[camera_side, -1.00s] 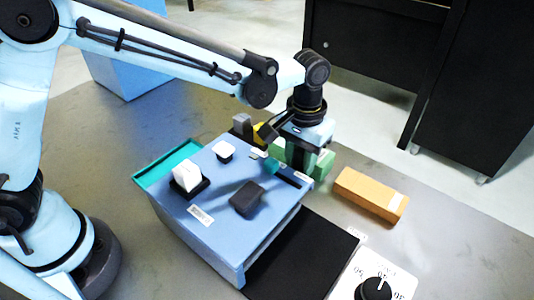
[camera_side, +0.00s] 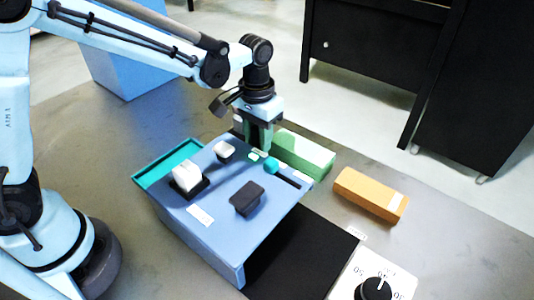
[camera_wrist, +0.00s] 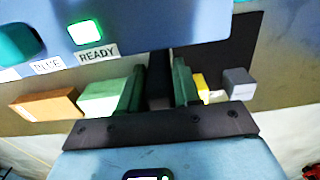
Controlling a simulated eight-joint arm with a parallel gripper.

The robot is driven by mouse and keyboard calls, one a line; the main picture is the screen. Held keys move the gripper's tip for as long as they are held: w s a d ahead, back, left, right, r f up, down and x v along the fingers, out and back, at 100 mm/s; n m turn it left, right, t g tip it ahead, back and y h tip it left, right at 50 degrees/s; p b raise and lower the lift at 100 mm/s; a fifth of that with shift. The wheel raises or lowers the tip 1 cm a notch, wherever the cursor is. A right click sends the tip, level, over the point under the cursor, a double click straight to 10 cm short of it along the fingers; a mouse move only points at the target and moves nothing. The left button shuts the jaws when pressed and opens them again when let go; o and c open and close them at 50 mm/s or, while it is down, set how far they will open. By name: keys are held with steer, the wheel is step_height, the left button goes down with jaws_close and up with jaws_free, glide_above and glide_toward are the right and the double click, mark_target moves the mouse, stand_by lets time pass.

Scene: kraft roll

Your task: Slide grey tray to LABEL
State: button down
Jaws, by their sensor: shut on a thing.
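My gripper (camera_side: 262,148) points down at the far edge of the blue box (camera_side: 225,232). In the wrist view its dark green fingers (camera_wrist: 160,90) stand either side of a narrow dark thing (camera_wrist: 159,72), which I cannot identify. The side view hides what is between the fingers. I cannot make out a grey tray for certain; a teal-rimmed tray (camera_side: 143,178) shows at the box's left end. A small white label (camera_side: 357,233) lies beside the black mat (camera_side: 300,265); I cannot read it.
A dial (camera_side: 374,289) stands front right.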

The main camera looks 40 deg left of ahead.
steer(key=shift+a, duration=0.4)
steer(key=c, duration=0.9)
jaws_free()
steer(key=shift+d, duration=0.1)
step_height(320, 180, up, 12)
steer(key=shift+r, duration=0.1)
steer(key=s+a+f+t, duration=0.1)
steer(key=s+a+t, duration=0.1)
steer(key=s, duration=0.2)
steer(key=s+a+f+t, duration=0.1)
steer(key=s+a+t, duration=0.1)
steer(key=s+a, duration=0.1)
steer(key=s+a+f+t, duration=0.2)
steer(key=s+a+t, duration=0.1)
steer(key=s, duration=0.1)
steer(key=shift+s+a, duration=0.2)
steer(key=shift+s, duration=0.2)
